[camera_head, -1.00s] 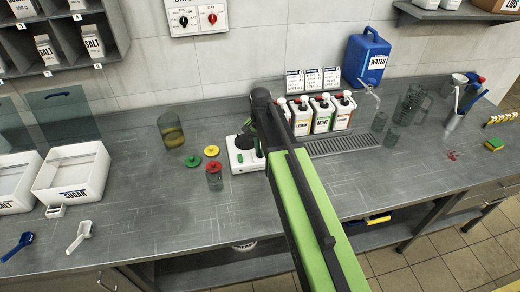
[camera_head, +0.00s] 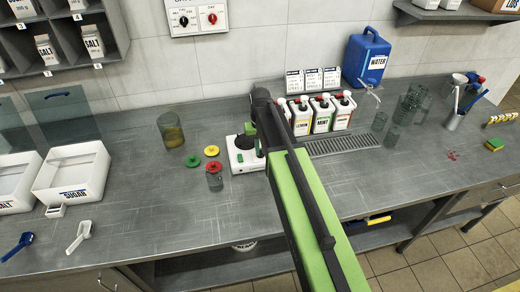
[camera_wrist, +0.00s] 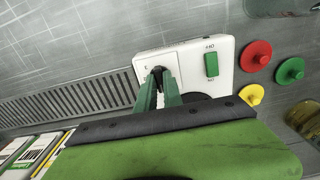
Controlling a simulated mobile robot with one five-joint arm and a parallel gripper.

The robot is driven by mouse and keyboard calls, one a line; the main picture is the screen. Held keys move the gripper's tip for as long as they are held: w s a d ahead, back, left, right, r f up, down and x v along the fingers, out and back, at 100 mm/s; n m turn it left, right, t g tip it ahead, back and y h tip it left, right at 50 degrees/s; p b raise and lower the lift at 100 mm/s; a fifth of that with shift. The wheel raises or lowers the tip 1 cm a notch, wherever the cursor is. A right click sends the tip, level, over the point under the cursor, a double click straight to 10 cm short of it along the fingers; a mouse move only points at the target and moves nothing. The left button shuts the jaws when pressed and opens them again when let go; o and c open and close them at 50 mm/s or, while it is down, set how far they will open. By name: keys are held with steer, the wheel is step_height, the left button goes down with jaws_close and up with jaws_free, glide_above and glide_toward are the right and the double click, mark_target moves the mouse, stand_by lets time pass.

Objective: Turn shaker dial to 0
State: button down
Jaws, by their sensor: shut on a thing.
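The shaker (camera_head: 240,160) is a white box with a dark round top, on the counter left of my arm in the head view. In the wrist view its white face (camera_wrist: 222,50) shows a green switch (camera_wrist: 211,64) and a dark dial (camera_wrist: 158,72). My gripper (camera_wrist: 160,80) has its green fingers shut on the dial, which they mostly cover. The dial's pointer and most of its marks are hidden, so its setting cannot be read.
Red, green and yellow lids (camera_head: 212,151) and a small glass (camera_head: 214,181) stand close left of the shaker. Several labelled bottles (camera_head: 321,115) and a drain grate (camera_head: 342,145) are to its right.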

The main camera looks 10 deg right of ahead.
stand_by(0.4)
steer(key=c, duration=1.5)
jaws_free()
steer(key=shift+r, duration=0.1)
step_height(320, 180, up, 17)
steer(key=p, duration=1.7)
steer(key=shift+r, duration=0.1)
